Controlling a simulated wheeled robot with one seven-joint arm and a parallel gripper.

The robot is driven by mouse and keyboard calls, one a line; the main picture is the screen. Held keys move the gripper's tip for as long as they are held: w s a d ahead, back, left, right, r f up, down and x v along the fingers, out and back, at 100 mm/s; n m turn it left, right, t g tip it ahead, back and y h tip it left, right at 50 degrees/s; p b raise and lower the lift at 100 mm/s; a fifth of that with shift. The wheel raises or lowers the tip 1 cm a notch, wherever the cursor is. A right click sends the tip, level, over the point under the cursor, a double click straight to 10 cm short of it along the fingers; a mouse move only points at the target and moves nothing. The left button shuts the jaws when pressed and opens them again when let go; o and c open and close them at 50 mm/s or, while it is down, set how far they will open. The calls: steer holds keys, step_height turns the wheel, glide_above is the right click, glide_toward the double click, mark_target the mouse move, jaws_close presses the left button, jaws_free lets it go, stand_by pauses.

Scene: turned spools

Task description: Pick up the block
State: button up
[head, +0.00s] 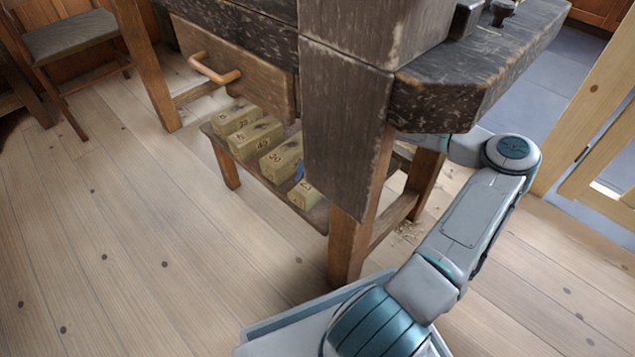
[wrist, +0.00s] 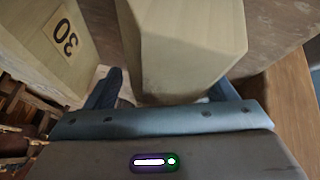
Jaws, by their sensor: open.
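Several pale wooden blocks with number labels stand on the low shelf under the workbench in the head view. The front block (head: 304,195) is partly hidden by the bench's dark upright board; its label is too small to read surely. In the wrist view a plain pale block (wrist: 190,45) lies between the fingers of my gripper (wrist: 167,82), which is open with a blue finger on each side. I cannot tell whether they touch it. In the head view only a bit of blue finger shows.
The shelf (head: 262,178) sits between the workbench legs (head: 350,245). The dark upright board (head: 345,130) hides most of my forearm and gripper. A drawer (head: 235,75) hangs above the blocks. The floor at left is clear; a chair (head: 70,40) stands at the back left.

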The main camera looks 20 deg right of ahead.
steer(key=c, duration=0.9)
